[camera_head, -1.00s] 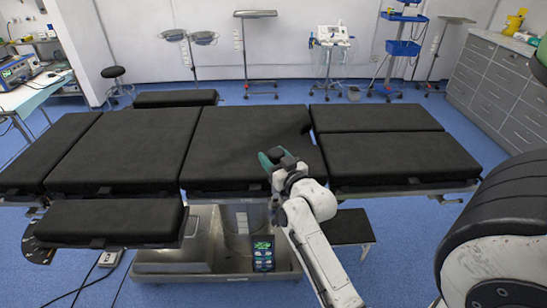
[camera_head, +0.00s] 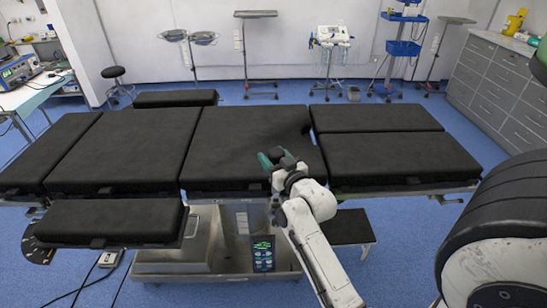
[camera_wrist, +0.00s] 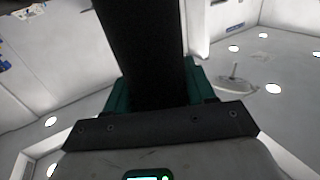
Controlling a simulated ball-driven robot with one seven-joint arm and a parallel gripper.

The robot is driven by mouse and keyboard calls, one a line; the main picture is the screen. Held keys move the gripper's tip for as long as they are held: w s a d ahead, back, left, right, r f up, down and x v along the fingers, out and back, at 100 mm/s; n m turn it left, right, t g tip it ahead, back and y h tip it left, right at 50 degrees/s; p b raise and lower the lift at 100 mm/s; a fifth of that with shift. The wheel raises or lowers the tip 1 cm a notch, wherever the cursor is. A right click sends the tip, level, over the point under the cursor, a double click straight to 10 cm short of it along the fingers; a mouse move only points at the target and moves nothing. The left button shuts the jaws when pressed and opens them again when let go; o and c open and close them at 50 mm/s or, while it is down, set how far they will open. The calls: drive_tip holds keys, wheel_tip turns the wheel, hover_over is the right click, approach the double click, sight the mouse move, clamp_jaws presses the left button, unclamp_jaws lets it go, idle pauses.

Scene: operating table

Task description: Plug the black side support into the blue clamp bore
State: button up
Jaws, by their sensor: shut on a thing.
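My gripper (camera_head: 274,158) has green fingers and is at the near edge of the operating table's black padding, right of its middle. In the wrist view my gripper (camera_wrist: 158,88) is shut on the black side support (camera_wrist: 143,45). The support is a long dark slab that runs up between the fingers and out of the top of the picture. In the head view the support is hard to tell from the black padding and the wrist. I cannot make out the blue clamp or its bore in either view.
The operating table (camera_head: 245,140) has several black pads and a metal side rail. A pedestal with a control panel (camera_head: 263,253) stands beneath it. A low black step (camera_head: 347,227) is right of the pedestal. Blue floor is free at the lower right of the table.

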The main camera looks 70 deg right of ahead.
drive_tip(key=shift+f+b, duration=1.3)
drive_tip(key=shift+f, duration=0.35)
drive_tip(key=o, duration=1.3)
drive_tip(key=shift+r, duration=0.1)
drive_tip(key=b+v, duration=0.1)
drive_tip(key=v, duration=1)
